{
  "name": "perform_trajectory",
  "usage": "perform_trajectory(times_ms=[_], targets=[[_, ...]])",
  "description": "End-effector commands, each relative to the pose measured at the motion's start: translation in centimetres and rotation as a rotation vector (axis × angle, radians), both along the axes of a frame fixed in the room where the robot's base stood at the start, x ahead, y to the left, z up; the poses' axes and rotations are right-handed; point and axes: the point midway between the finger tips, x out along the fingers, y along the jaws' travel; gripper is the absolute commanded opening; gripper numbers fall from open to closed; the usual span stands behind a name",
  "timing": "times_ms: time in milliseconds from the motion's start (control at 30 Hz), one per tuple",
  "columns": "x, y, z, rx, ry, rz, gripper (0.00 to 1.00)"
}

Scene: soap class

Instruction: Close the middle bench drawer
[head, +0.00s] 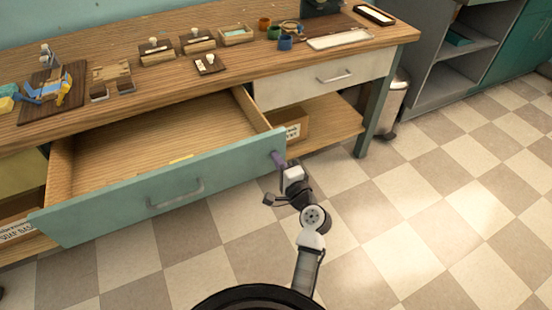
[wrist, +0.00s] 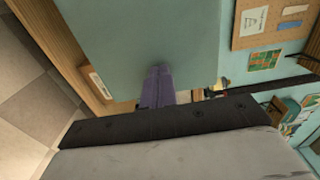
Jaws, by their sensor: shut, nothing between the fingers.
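The middle bench drawer is pulled well out, its teal front panel (head: 110,207) facing me with a metal handle (head: 176,194) at its middle. Its wooden inside (head: 160,140) is open to view, with a small yellow item (head: 181,160) in it. My gripper (head: 277,158), with purple fingers, is at the right end of the front panel, well right of the handle. The fingers are shut and empty. In the wrist view the fingertips (wrist: 156,76) overlap the edge of the teal panel (wrist: 140,35); I cannot tell if they touch it.
The wooden bench top (head: 120,110) holds soap stands, pots and trays. A white-fronted drawer (head: 325,78) on the right is shut. A cardboard box (head: 291,124) sits on the lower shelf, and a bin (head: 394,105) stands beside the bench leg. The checkered floor (head: 430,190) at right is clear.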

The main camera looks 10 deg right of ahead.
Motion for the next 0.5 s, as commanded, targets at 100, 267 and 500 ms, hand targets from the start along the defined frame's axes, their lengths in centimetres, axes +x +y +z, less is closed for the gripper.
perform_trajectory(times_ms=[100,267,500], targets=[[-0.06,-0.04,0.01,0.0,0.0,0.0,0.0],[-0.05,-0.02,0.01,0.0,0.0,0.0,0.0],[0.7,0.22,0.06,-0.001,-0.001,0.001,0.0]])
